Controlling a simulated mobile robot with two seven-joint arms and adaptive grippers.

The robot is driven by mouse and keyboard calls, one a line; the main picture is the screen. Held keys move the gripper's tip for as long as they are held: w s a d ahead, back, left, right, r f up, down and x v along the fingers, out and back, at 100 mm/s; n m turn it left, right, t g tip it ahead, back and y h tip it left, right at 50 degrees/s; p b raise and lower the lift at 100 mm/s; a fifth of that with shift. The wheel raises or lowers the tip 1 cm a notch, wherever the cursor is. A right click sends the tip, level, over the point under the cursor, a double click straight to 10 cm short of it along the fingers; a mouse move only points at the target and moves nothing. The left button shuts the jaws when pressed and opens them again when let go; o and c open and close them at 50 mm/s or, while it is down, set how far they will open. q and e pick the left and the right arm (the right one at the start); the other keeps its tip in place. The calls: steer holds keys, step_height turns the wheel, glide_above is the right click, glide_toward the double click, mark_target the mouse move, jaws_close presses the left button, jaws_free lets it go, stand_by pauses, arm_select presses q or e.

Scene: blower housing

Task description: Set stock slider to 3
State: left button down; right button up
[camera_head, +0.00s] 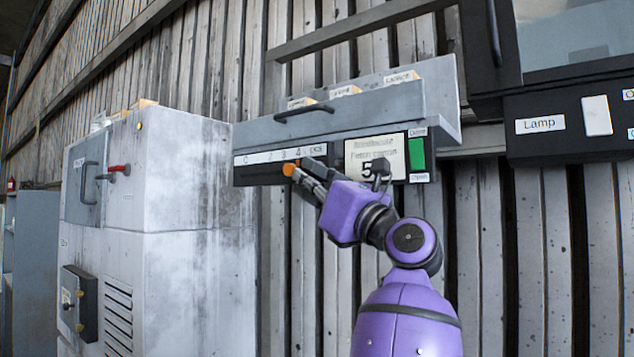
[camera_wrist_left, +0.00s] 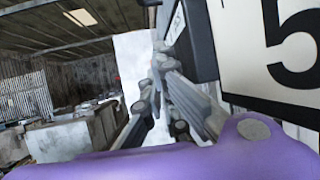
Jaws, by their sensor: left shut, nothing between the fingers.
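The stock slider is a dark strip (camera_head: 258,173) under a white scale with numbers, on the front of the grey wall unit in the head view. Its orange knob (camera_head: 289,169) sits below the scale, close to the marks 3 and 4; I cannot tell exactly which mark it lines up with. My left gripper (camera_head: 303,173) is shut and empty, with its fingertips right beside the knob on its right side. Whether they touch is unclear. In the left wrist view the fingers (camera_wrist_left: 165,85) are close together, and the knob is not visible.
A panel showing a 5 (camera_head: 373,158) is right of the slider, with a green switch (camera_head: 417,154) beside it. A drawer (camera_head: 345,112) with a handle is above. A grey cabinet (camera_head: 180,180) stands left. A Lamp panel (camera_head: 570,125) hangs right.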

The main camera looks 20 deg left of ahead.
mark_target(290, 175)
arm_select(q)
steer(key=shift+a, duration=0.1)
steer(key=shift+a, duration=0.1)
steer(key=a, duration=0.1)
steer(key=w+a+p, duration=0.1)
steer(key=a, duration=0.1)
steer(key=shift+r, duration=0.2)
steer(key=shift+w+a+f, duration=0.2)
steer(key=shift+w+a, duration=0.05)
steer(key=shift+a, duration=0.15)
steer(key=shift+d, duration=0.25)
